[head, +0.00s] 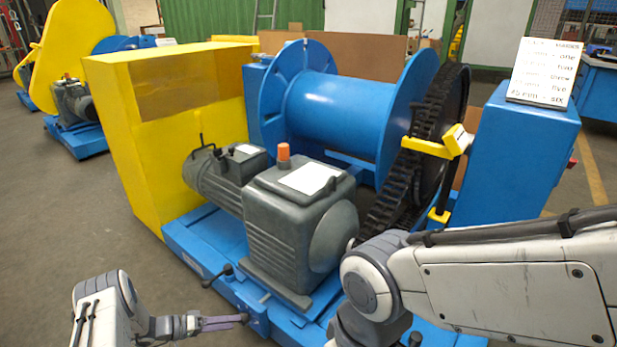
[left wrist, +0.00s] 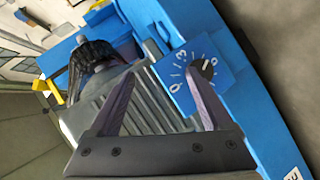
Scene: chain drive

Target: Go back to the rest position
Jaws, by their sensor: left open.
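My left gripper (head: 240,319) is low in the head view, in front of the blue base (head: 205,245) of the chain drive. In the left wrist view its two dark fingers (left wrist: 165,92) are spread with nothing between them. Beyond the fingertips is a blue dial plate (left wrist: 188,80) with white numbers and a dark pointer knob (left wrist: 207,69). The fingers look apart from the knob, but the exact gap is unclear. My right arm (head: 500,285) crosses the lower right of the head view; its gripper is not visible.
The grey gearbox (head: 298,225) and motor stand on the base by a yellow housing (head: 125,140). The blue drum (head: 340,110) and black chain (head: 400,180) are behind.

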